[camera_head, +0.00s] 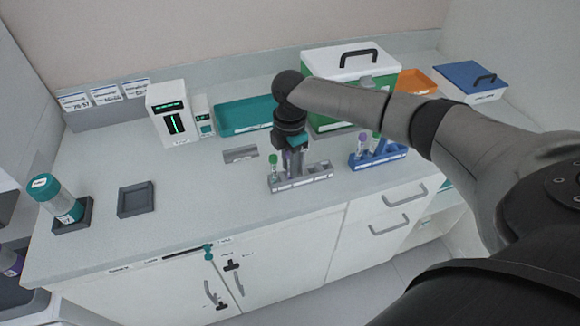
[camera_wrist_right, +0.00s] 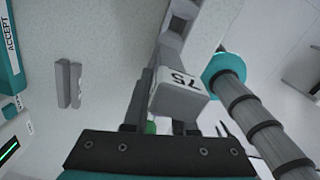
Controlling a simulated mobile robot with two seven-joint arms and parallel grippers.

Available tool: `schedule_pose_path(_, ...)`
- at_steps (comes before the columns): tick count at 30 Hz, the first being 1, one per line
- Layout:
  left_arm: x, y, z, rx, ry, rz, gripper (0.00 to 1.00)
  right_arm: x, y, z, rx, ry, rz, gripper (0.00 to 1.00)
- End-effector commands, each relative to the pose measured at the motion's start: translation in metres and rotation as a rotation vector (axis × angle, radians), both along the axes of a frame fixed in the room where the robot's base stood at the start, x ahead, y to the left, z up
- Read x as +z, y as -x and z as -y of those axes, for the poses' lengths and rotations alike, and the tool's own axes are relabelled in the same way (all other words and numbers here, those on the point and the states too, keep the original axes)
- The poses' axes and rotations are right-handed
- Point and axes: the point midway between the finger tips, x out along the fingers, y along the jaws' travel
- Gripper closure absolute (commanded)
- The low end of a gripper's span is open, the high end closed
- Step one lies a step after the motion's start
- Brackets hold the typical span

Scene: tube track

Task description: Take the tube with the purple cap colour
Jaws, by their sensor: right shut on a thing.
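My right gripper (camera_head: 292,160) points down at the grey rack (camera_head: 316,177) on the counter. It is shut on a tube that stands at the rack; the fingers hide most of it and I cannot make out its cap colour. A green-capped tube (camera_head: 273,161) stands in the rack's left end, just beside the gripper. A purple-capped tube (camera_head: 361,140) stands in the blue rack (camera_head: 385,155) to the right, apart from the gripper. My left gripper is not in view.
A teal-capped bottle (camera_head: 60,198) and an empty grey square holder (camera_head: 136,199) are at left. Behind are a white device (camera_head: 172,112), a teal tray (camera_head: 243,116) and a green box with white lid (camera_head: 350,62). The counter's middle left is clear.

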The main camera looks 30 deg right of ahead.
Motion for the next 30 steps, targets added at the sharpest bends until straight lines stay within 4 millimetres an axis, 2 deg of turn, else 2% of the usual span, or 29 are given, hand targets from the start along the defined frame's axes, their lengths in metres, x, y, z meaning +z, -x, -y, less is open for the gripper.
schedule_pose_path(9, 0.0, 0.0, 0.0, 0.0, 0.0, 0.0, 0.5, 0.001, 0.0, 0.0, 0.0, 0.0, 0.001, 1.0)
schedule_pose_path(14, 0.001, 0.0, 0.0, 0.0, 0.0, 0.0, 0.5, 0.009, -0.001, 0.0, 0.0, 0.0, 0.002, 1.0)
schedule_pose_path(20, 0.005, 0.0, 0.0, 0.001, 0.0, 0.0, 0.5, 0.036, -0.001, 0.0, 0.0, -0.001, 0.004, 1.0)
schedule_pose_path(30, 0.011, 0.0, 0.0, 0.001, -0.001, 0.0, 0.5, 0.108, -0.002, 0.0, -0.001, 0.0, 0.006, 1.0)
